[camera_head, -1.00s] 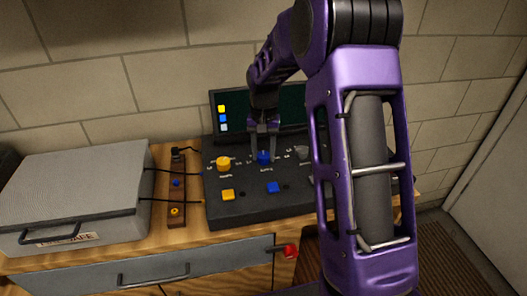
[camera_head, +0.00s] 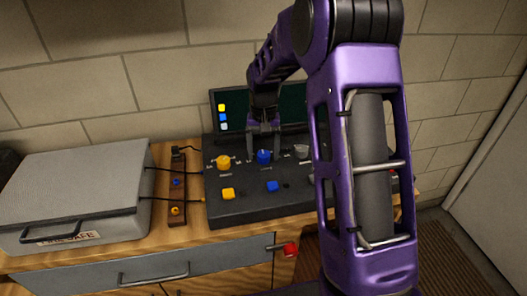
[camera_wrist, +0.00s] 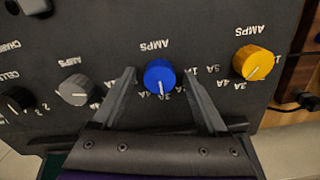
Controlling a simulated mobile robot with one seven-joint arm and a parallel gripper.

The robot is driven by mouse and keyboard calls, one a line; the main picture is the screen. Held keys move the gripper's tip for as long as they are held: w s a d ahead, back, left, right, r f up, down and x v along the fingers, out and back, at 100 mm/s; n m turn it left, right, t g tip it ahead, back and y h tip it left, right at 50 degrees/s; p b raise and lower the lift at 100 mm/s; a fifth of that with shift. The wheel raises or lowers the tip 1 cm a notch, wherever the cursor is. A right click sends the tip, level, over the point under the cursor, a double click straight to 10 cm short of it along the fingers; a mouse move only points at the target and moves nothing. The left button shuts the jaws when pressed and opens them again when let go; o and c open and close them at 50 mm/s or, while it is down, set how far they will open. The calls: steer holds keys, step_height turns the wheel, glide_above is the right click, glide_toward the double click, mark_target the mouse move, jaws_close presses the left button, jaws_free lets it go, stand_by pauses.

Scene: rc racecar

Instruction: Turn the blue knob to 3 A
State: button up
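The blue knob (camera_head: 264,157) stands on the sloped black panel (camera_head: 245,210), in the middle of the upper row. In the wrist view the blue knob (camera_wrist: 160,77) has a white pointer line aimed toward the bottom of the picture, near the small 3 A marking (camera_wrist: 178,90); exact alignment is hard to judge. My gripper (camera_head: 263,146) is at the knob from above and behind. In the wrist view my gripper (camera_wrist: 158,70) is open, one finger on each side of the knob, with a visible gap on both sides.
A yellow knob (camera_wrist: 253,62) and a grey knob (camera_wrist: 76,89) flank the blue one. A yellow button (camera_head: 228,194) and a blue button (camera_head: 272,187) lie in front. A dark screen (camera_head: 291,103) rises behind. A grey case (camera_head: 75,185) stands left.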

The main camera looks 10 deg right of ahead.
mark_target(263, 154)
step_height(263, 154, up, 17)
steer(key=shift+r+p, duration=0.2)
steer(key=shift+p, duration=0.15)
stand_by(0.3)
